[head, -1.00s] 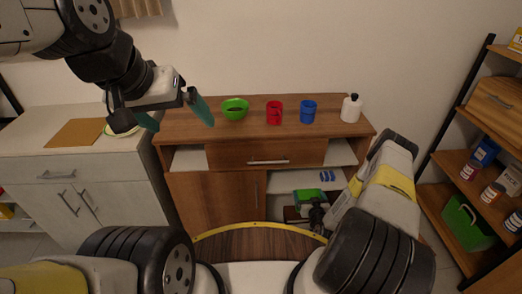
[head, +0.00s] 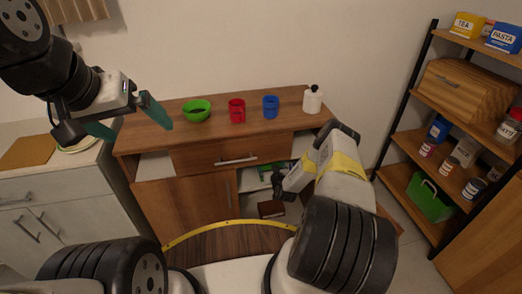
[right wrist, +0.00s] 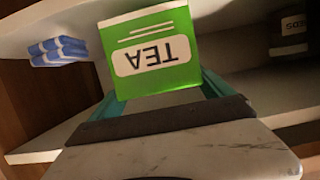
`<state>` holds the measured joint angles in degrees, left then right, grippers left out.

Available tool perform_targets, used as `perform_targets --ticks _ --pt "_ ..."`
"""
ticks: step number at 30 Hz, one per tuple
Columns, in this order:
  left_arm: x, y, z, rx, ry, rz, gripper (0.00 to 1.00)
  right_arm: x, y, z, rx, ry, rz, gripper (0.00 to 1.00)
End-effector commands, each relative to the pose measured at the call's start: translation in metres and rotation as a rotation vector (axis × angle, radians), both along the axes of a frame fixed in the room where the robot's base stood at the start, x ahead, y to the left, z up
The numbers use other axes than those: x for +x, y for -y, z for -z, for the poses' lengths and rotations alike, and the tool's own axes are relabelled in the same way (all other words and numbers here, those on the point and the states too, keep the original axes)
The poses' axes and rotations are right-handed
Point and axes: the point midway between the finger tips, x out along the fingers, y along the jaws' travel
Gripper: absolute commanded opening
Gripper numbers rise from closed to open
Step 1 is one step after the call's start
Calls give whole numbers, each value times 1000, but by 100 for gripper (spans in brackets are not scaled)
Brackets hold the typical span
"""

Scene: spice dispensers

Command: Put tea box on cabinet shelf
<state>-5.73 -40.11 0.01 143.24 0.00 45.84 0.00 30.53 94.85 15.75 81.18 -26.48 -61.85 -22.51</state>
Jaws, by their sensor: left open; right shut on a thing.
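The green tea box (right wrist: 150,55) is in the right wrist view, its TEA lettering upside down in the picture. My right gripper (right wrist: 160,100) is shut on it, with teal fingers at its sides. In the head view, the green box (head: 265,172) shows partly at the open right side of the wooden cabinet (head: 200,205), and my right gripper (head: 280,182) is at that opening. A pale cabinet shelf (right wrist: 60,20) lies close to the box in the wrist view; I cannot tell whether they touch. My left gripper (head: 128,118) is open and empty, above the cabinet's left end.
Blue items (right wrist: 58,50) lie by the shelf, and a dark labelled item (right wrist: 290,35) is across from them. The cabinet top holds a green bowl (head: 197,111), red mug (head: 237,111), blue mug (head: 271,107) and white bottle (head: 312,99). A rack at right carries a yellow TEA box (head: 467,25).

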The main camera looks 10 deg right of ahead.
Motion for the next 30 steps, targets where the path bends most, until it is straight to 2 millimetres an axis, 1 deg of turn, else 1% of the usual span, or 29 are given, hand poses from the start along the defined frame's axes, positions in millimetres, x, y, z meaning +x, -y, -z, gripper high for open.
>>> perform_targets --ticks 1,3,4,6,18,19,20,26,29,30 --pt "0 0 0 0 0 0 97 11 -1 -1 -1 4 0 30" --pt "0 0 0 0 0 0 97 22 -1 -1 -1 4 1 30" --pt "0 0 0 0 0 0 97 19 -1 7 1 -1 1 30" --pt "0 0 0 0 0 0 97 18 -1 13 1 0 0 30" --pt "0 0 0 0 0 0 97 19 -1 17 0 1 0 30" --pt "0 0 0 0 0 0 97 18 -1 18 0 0 0 95" --pt "0 0 0 0 0 0 97 18 -1 18 1 0 0 100" --pt "0 0 0 0 0 0 97 18 -1 17 0 0 0 100" --pt "0 0 0 0 0 0 97 18 -1 14 0 1 0 100" --pt "0 0 0 0 0 0 97 16 -1 14 0 -1 -1 100"
